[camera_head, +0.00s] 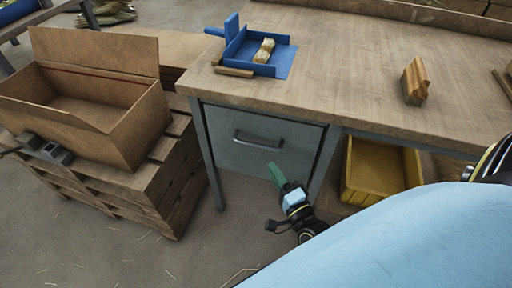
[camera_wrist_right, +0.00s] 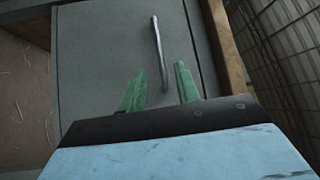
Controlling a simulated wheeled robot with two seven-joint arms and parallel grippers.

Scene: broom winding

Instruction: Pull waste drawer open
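The waste drawer (camera_head: 266,157) is a grey metal front under the left end of the workbench, and it looks closed. My right gripper (camera_head: 276,172) has green fingers and is in front of the drawer, below and right of the handle. In the right wrist view its fingers (camera_wrist_right: 158,84) are apart, with the handle's end between and beyond them. Nothing is held.
The workbench top (camera_head: 330,60) carries a blue dustpan (camera_head: 283,62) and a wooden brush block (camera_head: 415,80). A yellow bin (camera_head: 378,168) sits under the bench right of the drawer. An open cardboard box (camera_head: 130,135) stands on pallets (camera_head: 150,200) at left. The floor before the drawer is clear.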

